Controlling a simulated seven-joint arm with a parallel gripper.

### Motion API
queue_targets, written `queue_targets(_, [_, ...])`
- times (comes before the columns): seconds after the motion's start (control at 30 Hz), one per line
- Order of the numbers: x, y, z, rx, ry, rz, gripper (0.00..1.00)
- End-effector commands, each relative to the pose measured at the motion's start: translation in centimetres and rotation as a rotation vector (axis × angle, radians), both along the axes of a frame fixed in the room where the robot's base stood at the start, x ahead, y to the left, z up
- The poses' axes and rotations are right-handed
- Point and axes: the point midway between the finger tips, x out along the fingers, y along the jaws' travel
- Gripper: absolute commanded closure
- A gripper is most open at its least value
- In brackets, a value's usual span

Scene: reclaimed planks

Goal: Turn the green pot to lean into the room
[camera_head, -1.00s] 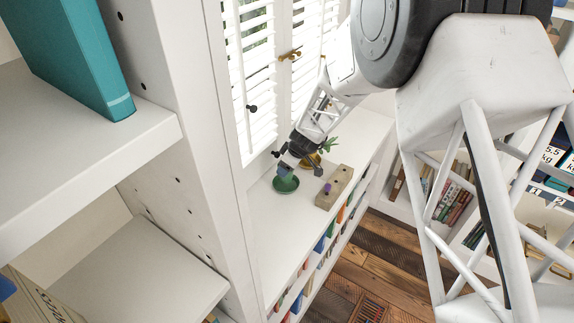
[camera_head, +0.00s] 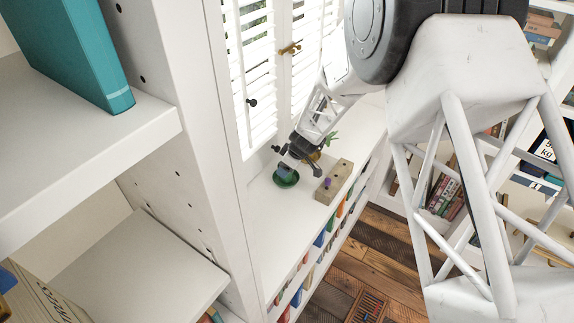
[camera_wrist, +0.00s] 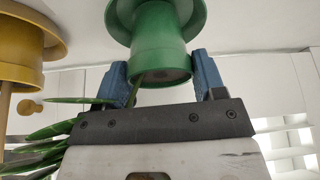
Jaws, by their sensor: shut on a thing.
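The green pot (camera_wrist: 160,40) is between the two blue finger pads of my gripper (camera_wrist: 165,78) in the wrist view, its broad green saucer at the top of the picture and a brown surface at its near end. In the head view the green pot (camera_head: 286,178) sits in its saucer on the white sill-height shelf top below the shutters. My gripper (camera_head: 288,167) is shut on it from above and hides most of it. A green leaf passes beside the left pad. Which way the pot's plant leans is hidden.
A yellow pot (camera_wrist: 18,50) stands close at the left in the wrist view, with leaves below it. In the head view, a wooden block (camera_head: 334,181) with a purple thing on it lies right of the green pot. White shutters (camera_head: 250,80) stand behind. The near shelf top (camera_head: 285,225) is bare.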

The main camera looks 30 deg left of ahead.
Motion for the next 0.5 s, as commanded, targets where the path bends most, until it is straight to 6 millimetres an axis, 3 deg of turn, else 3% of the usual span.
queue_targets(0.23, [0.02,0.02,0.04,0.000,0.000,0.000,0.74])
queue_targets(0.27, [0.02,0.02,0.04,0.000,0.000,0.000,0.32])
queue_targets(0.43, [0.01,0.02,0.02,0.000,0.000,0.000,0.07])
queue_targets(0.5, [0.01,0.01,0.01,0.000,0.000,0.000,0.07])
